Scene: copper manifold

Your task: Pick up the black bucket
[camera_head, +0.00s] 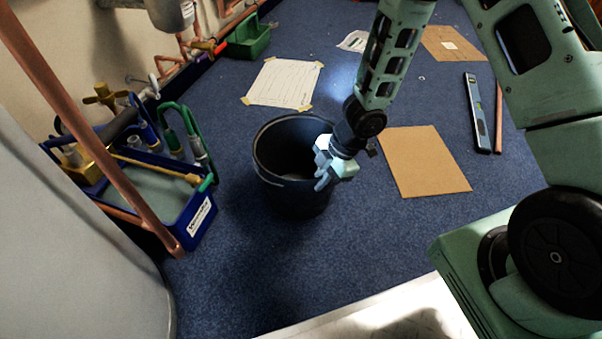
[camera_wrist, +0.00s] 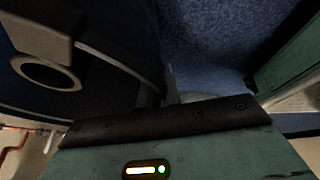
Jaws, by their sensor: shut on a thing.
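The black bucket (camera_head: 285,195) stands upright in the middle of the head view, on or just over the blue carpet; I cannot tell if its base touches. My gripper (camera_head: 325,178) is at the bucket's right side and shut on its rim wall. One finger shows on the near outer side; the other is partly hidden. In the wrist view the bucket's dark wall (camera_wrist: 110,120) fills the left side and runs in between the fingers near my gripper (camera_wrist: 165,90).
A blue tool tray (camera_head: 190,225) with pipe tools stands left, close to the bucket. A copper pipe (camera_head: 95,130) slants across the left. A cardboard sheet (camera_head: 425,165) lies right. A paper sheet (camera_head: 283,83) and a green caddy (camera_head: 248,38) lie behind. Carpet in front is clear.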

